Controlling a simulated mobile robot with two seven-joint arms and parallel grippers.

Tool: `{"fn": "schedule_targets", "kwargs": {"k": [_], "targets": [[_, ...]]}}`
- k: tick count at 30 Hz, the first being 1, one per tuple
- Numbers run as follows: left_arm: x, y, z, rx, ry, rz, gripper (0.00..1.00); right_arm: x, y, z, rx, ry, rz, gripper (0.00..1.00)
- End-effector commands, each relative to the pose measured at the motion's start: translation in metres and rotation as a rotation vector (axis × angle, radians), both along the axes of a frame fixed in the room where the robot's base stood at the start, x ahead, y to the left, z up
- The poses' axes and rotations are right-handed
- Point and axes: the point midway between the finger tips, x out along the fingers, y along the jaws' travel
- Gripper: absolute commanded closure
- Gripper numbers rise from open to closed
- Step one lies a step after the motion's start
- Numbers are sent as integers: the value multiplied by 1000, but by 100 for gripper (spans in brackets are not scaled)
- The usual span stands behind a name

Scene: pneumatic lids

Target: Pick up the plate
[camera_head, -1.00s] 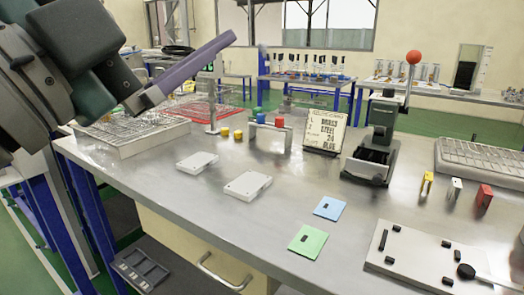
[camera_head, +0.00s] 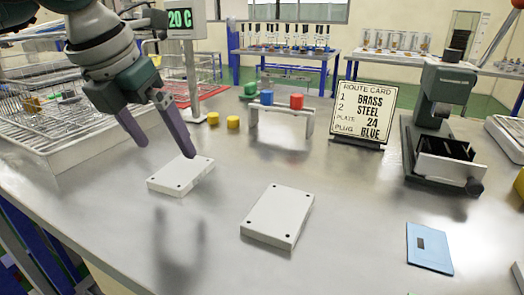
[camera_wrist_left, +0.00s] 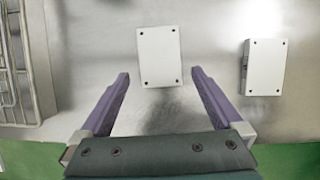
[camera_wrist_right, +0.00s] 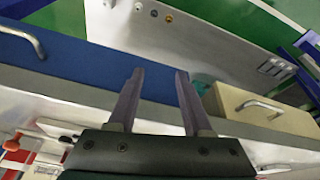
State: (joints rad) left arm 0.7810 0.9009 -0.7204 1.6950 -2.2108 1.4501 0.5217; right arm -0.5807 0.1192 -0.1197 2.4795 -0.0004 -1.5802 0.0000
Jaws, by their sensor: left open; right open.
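Two white rectangular plates with dark corner holes lie flat on the grey metal table. The left plate (camera_head: 180,174) is also at top centre in the left wrist view (camera_wrist_left: 160,56). The other plate (camera_head: 278,216) lies right of it and also shows in the left wrist view (camera_wrist_left: 265,67). My left gripper (camera_head: 166,148) is open and empty, pointing down above the table by the left plate. In the left wrist view its fingers (camera_wrist_left: 160,76) lie either side of the plate's near end, not gripping it. My right gripper (camera_wrist_right: 159,72) is open and empty, away from the plates.
A route card (camera_head: 362,113) stands behind, reading brass, steel, plate 24, plug blue. A rack with blue and red plugs (camera_head: 281,118), yellow pieces (camera_head: 233,122) and wire baskets (camera_head: 50,112) stand nearby.

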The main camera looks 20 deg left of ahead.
Motion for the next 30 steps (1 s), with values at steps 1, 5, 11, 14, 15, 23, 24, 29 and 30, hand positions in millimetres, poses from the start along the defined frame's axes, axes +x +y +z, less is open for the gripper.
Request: {"fn": "schedule_targets", "kwargs": {"k": [1, 5, 11, 14, 15, 23, 24, 29, 30], "targets": [[2, -1, -6, -2, 1, 0, 0, 0, -1, -1, -4, 1, 2, 50], [6, -1, -15, -1, 0, -2, 0, -1, -2, 0, -8, 1, 4, 50], [18, -1, -45, -4, 2, -1, 0, 0, -2, -1, -7, 1, 4, 50], [23, -1, -55, -3, 0, -2, 0, 0, -2, -2, -7, 0, 4, 50], [24, -1, -57, -3, -1, -2, 0, 0, -2, -2, -6, 0, 3, 50], [25, -1, -59, -3, -2, -4, 1, 0, 0, -2, 0, 0, 0, 50], [25, -1, -59, -3, -2, -4, 6, 0, 0, -2, 1, 0, 0, 50], [24, -1, -58, -3, -2, -3, 24, 0, 1, -2, 2, -1, 0, 50], [25, -1, -58, -3, -2, -3, 28, 0, 1, -2, 3, -1, -1, 50]]}}
